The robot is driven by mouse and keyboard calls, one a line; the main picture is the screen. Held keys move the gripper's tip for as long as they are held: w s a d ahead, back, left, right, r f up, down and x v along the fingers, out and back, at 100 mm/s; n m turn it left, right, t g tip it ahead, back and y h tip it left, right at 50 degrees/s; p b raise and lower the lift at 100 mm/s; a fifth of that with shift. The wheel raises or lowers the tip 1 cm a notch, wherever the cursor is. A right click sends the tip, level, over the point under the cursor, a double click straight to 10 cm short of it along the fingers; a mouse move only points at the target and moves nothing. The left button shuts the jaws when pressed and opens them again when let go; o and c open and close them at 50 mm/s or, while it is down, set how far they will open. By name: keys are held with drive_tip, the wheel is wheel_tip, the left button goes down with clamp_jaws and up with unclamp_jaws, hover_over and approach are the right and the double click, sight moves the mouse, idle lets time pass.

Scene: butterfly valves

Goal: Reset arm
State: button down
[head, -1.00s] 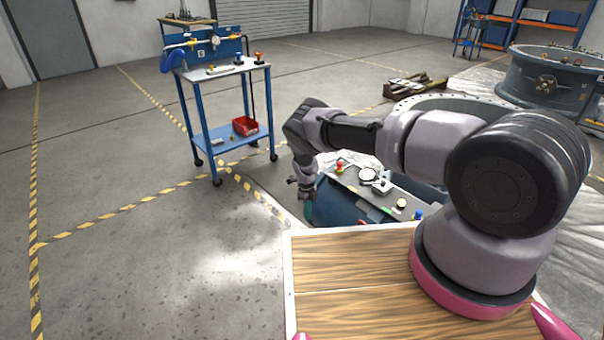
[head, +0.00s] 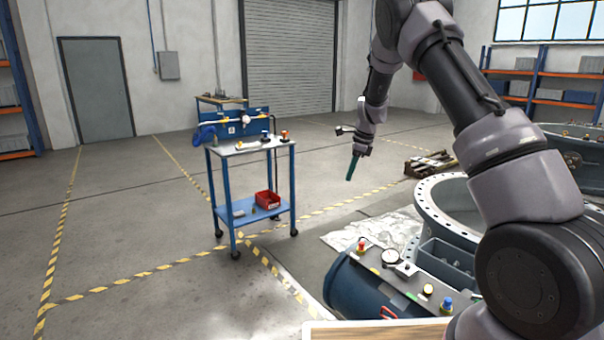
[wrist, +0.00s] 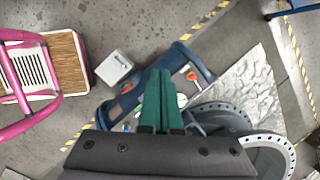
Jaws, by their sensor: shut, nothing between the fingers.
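My gripper (head: 352,168) hangs high in the air at the end of my raised arm in the head view, its green fingers pointing down. In the wrist view the green fingers of my gripper (wrist: 161,75) lie side by side, shut with nothing between them. It is apart from everything around it. Below it in the wrist view is the blue unit (wrist: 185,55) with a red knob (wrist: 192,76), partly hidden by the fingers. The same blue unit (head: 350,290) stands low in front of me in the head view, with gauges and buttons on top.
A blue cart (head: 240,152) with a valve rig and a red bin (head: 267,199) stands left of my gripper. A large flanged ring (head: 430,205) lies at right, partly hidden by my arm. A pallet (head: 430,164) is behind. The floor at left is clear.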

drive_tip(key=s+d+r+n+t, duration=0.1)
drive_tip(key=s+d+r+n, duration=0.25)
drive_tip(key=s+r, duration=0.75)
drive_tip(key=s+d+r+n+t, duration=0.2)
drive_tip(key=s+r+n, duration=0.2)
drive_tip(key=s+r, duration=0.65)
drive_tip(key=s+d+r+n+t, duration=0.1)
drive_tip(key=s+n, duration=0.3)
drive_tip(key=s, duration=0.5)
drive_tip(key=s+d+r+n+t, duration=0.1)
drive_tip(key=s+r+n, duration=0.3)
drive_tip(key=s, duration=0.6)
drive_tip(key=shift+s+d+r+t+h, duration=0.15)
drive_tip(key=shift+s+d+t+h, duration=0.15)
drive_tip(key=shift+d+h, duration=0.1)
